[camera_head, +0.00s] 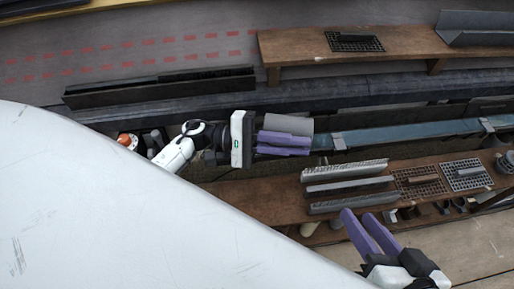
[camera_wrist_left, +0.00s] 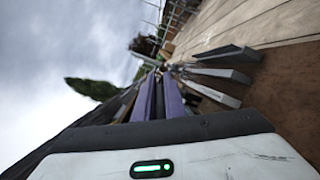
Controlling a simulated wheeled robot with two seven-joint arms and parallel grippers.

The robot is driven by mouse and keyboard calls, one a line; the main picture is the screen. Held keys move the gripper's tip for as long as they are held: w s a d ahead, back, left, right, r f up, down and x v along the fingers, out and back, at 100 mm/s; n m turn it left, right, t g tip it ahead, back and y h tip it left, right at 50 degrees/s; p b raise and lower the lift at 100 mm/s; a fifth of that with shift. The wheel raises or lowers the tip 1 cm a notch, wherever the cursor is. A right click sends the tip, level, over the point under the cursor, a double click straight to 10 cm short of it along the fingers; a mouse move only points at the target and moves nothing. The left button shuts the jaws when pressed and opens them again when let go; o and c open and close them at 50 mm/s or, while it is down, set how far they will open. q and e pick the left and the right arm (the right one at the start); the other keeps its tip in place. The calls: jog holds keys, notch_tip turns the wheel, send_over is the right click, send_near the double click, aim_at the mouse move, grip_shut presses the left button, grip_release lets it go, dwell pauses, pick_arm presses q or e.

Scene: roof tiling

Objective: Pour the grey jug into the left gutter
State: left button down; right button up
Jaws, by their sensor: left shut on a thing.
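The grey jug (camera_head: 288,123) shows in the head view as a plain grey body lying on its side. My left gripper (camera_head: 308,143) is shut on it; the purple fingers cover its lower part. A blue-grey gutter (camera_head: 400,133) runs to the right from just beside the jug. I cannot tell whether the jug's mouth is over it or whether anything flows out. In the left wrist view my left gripper's purple fingers (camera_wrist_left: 158,85) show, but the jug is not clear. My right gripper (camera_head: 358,213) is open and empty, by the lower bench's front edge.
The lower wooden bench (camera_head: 265,208) holds several grey strips (camera_head: 348,187) and dark grids (camera_head: 420,181). A higher plank bench (camera_head: 390,50) stands behind with another grid (camera_head: 355,42). A long dark trough (camera_head: 160,87) lies at the back left.

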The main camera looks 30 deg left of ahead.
pick_arm(q)
jog(key=shift+a+r+h, duration=0.15)
jog(key=shift+h, duration=0.15)
jog(key=shift+s+a, duration=0.1)
jog(key=shift+s+a+r+t+h, duration=0.15)
jog(key=shift+a+r+t+h, duration=0.15)
jog(key=shift+r+h, duration=0.4)
jog(key=d+y, duration=0.1)
jog(key=w+d+f+g+y, duration=0.1)
jog(key=y, duration=0.1)
jog(key=shift+f, duration=0.2)
